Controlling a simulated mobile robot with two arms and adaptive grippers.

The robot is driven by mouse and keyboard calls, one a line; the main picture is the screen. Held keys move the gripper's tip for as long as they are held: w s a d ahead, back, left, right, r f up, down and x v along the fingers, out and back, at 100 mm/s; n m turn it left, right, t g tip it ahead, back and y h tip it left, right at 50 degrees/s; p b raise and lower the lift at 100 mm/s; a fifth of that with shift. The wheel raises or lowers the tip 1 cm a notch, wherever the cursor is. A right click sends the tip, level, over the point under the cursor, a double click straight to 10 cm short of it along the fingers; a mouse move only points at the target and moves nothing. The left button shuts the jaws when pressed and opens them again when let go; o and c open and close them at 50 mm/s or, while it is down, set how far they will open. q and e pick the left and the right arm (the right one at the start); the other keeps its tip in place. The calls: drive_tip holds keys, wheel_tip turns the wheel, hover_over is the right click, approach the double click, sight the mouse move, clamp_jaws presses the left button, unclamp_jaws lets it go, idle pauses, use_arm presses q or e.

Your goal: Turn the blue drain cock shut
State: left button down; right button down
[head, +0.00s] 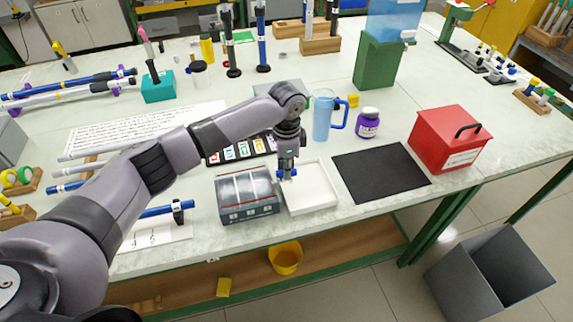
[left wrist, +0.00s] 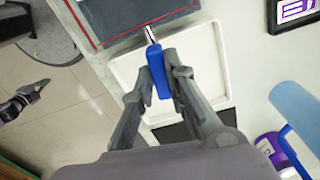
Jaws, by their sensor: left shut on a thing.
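The blue drain cock (left wrist: 158,72) has a short metal stem that comes from the edge of the grey tank (head: 247,194). In the left wrist view its blue handle lies roughly in line with that stem, over the white tray (head: 326,202). My left gripper (left wrist: 166,76) is shut on the blue handle, one finger on each side. In the head view the left gripper (head: 287,173) points down beside the tank's right side. A dark jointed part that looks like my right gripper (left wrist: 32,97) shows at the left of the wrist view, too small to read.
A black mat (head: 380,172) and a red box (head: 450,140) lie to the right of the tray. A blue jug (head: 322,115) and a purple bottle (head: 368,123) stand behind. A yellow bucket (head: 285,258) is below the table edge.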

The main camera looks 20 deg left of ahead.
use_arm(q)
drive_tip(key=m+p, duration=0.2)
drive_tip(key=m, duration=0.1)
drive_tip(key=shift+s+r+m, duration=0.15)
drive_tip(key=shift+s+m, duration=0.05)
drive_tip(key=shift+m, duration=0.1)
drive_tip(key=m+p, duration=0.1)
drive_tip(key=m, duration=0.1)
drive_tip(key=m+p, duration=0.1)
drive_tip(key=m, duration=0.1)
drive_tip(key=shift+s+m, duration=0.2)
drive_tip(key=shift+m, duration=0.1)
drive_tip(key=shift+s+a+m+p, duration=0.15)
drive_tip(key=shift+m+p, duration=0.15)
drive_tip(key=shift+m, duration=1.7)
drive_tip(key=shift+s+a+m+p, duration=0.15)
drive_tip(key=shift+m+p, duration=0.1)
drive_tip(key=shift+m, duration=1.75)
drive_tip(key=shift+d, duration=0.1)
drive_tip(key=c, duration=1.6)
unclamp_jaws()
